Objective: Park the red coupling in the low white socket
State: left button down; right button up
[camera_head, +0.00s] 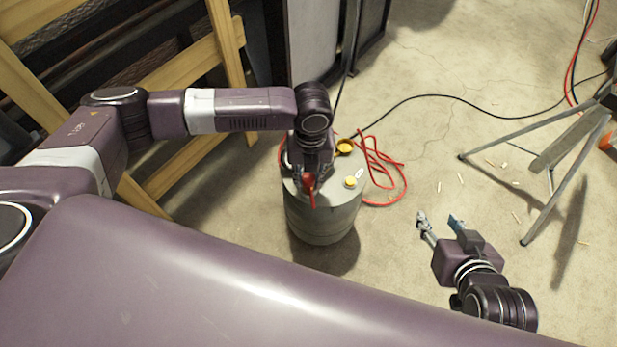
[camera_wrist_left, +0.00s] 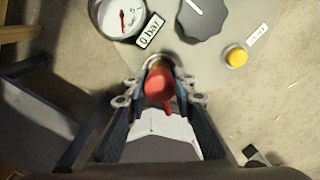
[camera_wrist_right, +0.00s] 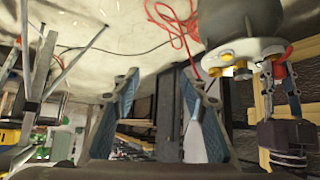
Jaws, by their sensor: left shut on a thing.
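The red coupling (camera_head: 309,185) is at the top of the grey tank (camera_head: 322,222), with its red lever hanging down. My left gripper (camera_head: 313,178) is shut on it from above. In the left wrist view the coupling (camera_wrist_left: 160,86) sits between the two fingers (camera_wrist_left: 160,98), with a metal ring just behind it. Whether it is still joined to a fitting there I cannot tell. A white shape (camera_wrist_left: 165,128) shows below it; I cannot tell whether this is the low white socket. My right gripper (camera_head: 440,220) is open and empty, apart from the tank, over the floor.
The tank top has a gauge (camera_wrist_left: 122,15) marked 0 bar, a dark knob (camera_wrist_left: 202,14) and a yellow button (camera_wrist_left: 237,57). A red hose (camera_head: 385,172) loops beside the tank. A metal stand (camera_head: 553,160) is at right, wooden racks (camera_head: 190,62) at left. Floor between tank and stand is mostly clear.

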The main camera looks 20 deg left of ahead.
jog(key=shift+s, duration=0.1)
jog(key=shift+s+d+f, duration=0.15)
jog(key=shift+s+f, duration=0.1)
jog(key=shift+s+d+f+g, duration=0.3)
jog(key=shift+s+f+g, duration=0.25)
jog(key=shift+s+g, duration=0.2)
dwell(0.3)
jog(key=shift+s+f+p, duration=0.15)
jog(key=shift+s+p, duration=0.1)
jog(key=shift+p, duration=0.05)
jog(key=shift+s+d+f, duration=0.2)
jog(key=shift+s, duration=0.2)
dwell(0.7)
jog(key=shift+s+d+f+g, duration=0.1)
jog(key=shift+s+f+g, duration=0.1)
jog(key=shift+s+g, duration=0.15)
jog(key=shift+h, duration=0.3)
jog(key=shift+s+d+f, duration=0.15)
jog(key=shift+s, duration=0.1)
